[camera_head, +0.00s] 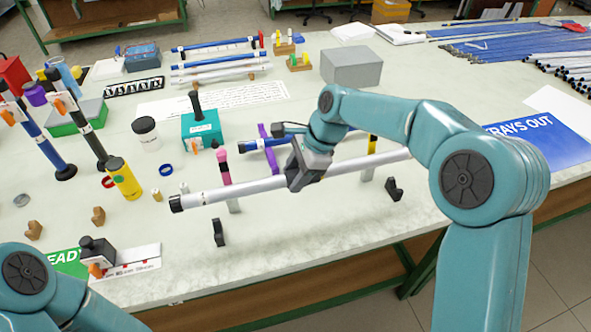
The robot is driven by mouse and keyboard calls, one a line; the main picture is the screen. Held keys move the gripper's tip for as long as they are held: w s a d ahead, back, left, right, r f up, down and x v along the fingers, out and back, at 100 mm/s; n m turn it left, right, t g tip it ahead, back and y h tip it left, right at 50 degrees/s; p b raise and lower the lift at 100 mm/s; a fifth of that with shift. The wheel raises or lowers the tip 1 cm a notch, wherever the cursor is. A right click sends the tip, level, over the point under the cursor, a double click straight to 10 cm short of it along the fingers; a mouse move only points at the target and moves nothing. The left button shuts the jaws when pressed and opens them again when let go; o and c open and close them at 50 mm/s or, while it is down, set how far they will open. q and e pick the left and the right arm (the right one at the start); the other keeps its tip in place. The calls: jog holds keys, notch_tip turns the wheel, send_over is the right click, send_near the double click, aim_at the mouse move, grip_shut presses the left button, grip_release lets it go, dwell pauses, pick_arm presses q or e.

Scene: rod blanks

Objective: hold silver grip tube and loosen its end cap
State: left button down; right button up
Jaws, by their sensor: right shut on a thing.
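The silver grip tube (245,188) lies level across low supports in the middle of the bench, running from lower left to upper right. Its black end cap (176,204) is on the left end. My right gripper (298,182) is shut around the tube near its middle, coming from above. The tube's right end is hidden behind my right arm. My left arm shows only at the bottom left corner, and its gripper is out of view.
Black rests (219,233) stand in front of the tube. A yellow bottle (124,178), a teal box (201,131) and a white jar (146,133) stand behind left. A grey block (351,67) is at the back. Rods (500,45) lie at far right. The front middle is clear.

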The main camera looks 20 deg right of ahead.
jog(key=shift+f+b, duration=2.6)
jog(key=shift+f, duration=2.35)
jog(key=shift+f+b, duration=0.55)
jog(key=shift+f, duration=0.35)
